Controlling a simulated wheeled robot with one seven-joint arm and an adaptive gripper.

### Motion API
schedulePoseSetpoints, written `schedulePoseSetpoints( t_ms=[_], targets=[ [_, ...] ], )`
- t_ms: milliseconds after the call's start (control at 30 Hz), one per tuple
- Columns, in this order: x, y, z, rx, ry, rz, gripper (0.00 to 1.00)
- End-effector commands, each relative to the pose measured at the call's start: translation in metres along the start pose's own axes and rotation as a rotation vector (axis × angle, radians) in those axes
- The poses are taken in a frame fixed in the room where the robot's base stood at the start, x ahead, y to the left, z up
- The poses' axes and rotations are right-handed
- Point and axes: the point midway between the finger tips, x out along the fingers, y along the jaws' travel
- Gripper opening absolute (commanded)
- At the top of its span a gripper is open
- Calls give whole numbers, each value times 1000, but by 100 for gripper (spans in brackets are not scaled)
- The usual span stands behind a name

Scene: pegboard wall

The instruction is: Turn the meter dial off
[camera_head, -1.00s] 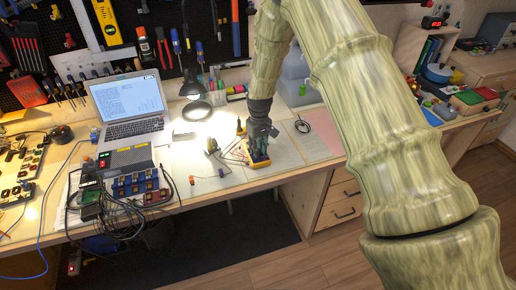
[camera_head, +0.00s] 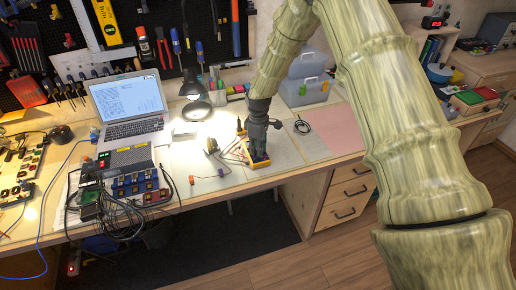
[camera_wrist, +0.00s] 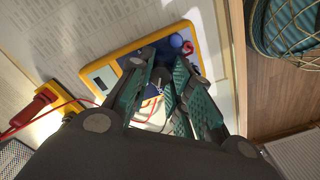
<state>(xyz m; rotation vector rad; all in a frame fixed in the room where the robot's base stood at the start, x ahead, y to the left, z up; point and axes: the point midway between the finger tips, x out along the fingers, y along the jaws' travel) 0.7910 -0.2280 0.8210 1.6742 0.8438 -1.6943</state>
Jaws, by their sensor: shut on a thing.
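The meter is a yellow-edged box with a small grey screen, lying on the bench near its front edge; it shows in the head view (camera_head: 262,165) and the wrist view (camera_wrist: 127,52). My gripper (camera_head: 258,150) points down over the meter, and its green-padded fingers fill the middle of the wrist view (camera_wrist: 160,88). The fingers are close together at the meter's face, shut on what appears to be the dial. The dial is mostly hidden between them, so its setting cannot be read. Red and blue plugs (camera_wrist: 187,46) sit at one end of the meter.
Thin leads run left from the meter beside a red-and-yellow part (camera_wrist: 45,97). A laptop (camera_head: 130,105), lit lamp (camera_head: 197,108) and wired blue modules (camera_head: 135,183) stand left. The bench's front edge is close to the meter.

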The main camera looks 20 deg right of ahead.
Motion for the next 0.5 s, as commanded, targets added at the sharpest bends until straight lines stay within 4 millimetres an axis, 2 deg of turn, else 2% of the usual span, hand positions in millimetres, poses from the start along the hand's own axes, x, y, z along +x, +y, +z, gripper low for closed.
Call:
schedulePoseSetpoints(
  t_ms=[233,500],
  targets=[
    [0,0,0,-114,-2,0,0],
    [0,0,0,-162,-3,0,0]
  ],
)
